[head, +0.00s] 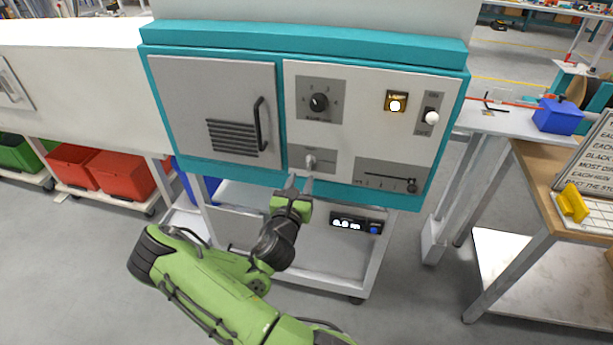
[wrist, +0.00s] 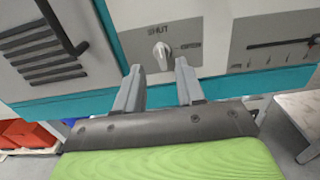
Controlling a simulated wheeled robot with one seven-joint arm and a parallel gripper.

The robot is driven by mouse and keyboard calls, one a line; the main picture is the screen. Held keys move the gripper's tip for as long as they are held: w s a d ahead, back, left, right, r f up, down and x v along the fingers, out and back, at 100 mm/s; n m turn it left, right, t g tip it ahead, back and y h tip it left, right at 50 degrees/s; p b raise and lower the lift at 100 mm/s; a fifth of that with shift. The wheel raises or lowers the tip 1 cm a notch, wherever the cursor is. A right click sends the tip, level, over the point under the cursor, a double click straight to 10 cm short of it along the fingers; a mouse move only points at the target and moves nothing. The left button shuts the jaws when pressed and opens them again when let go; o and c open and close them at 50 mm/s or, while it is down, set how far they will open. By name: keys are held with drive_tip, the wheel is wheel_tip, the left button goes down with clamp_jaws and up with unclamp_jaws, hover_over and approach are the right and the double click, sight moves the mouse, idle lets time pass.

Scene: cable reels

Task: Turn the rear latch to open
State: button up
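The latch (head: 311,162) is a small light-grey knob on a grey plate low on the front of the teal-framed cabinet. In the wrist view the latch (wrist: 162,55) lies just beyond my fingertips, between them in the picture, with "SHUT" printed above it and a smaller label to its right that I cannot read. The knob points roughly upright. My gripper (head: 300,182) is just below and in front of the latch. In the wrist view my gripper (wrist: 159,75) has its two fingers apart with nothing between them. I cannot tell whether they touch the knob.
A vented door with a black handle (head: 261,124) is left of the latch. A black dial (head: 319,102), a lit amber button (head: 395,103), a white-tipped switch (head: 432,118) and a slider (head: 411,185) share the panel. A workbench (head: 540,150) stands to the right.

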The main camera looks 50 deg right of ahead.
sight(308, 162)
drive_tip(key=p+x, duration=0.2)
drive_tip(key=x, duration=0.5)
drive_tip(key=shift+w+d, duration=0.15)
drive_tip(key=shift+d, duration=0.1)
clamp_jaws()
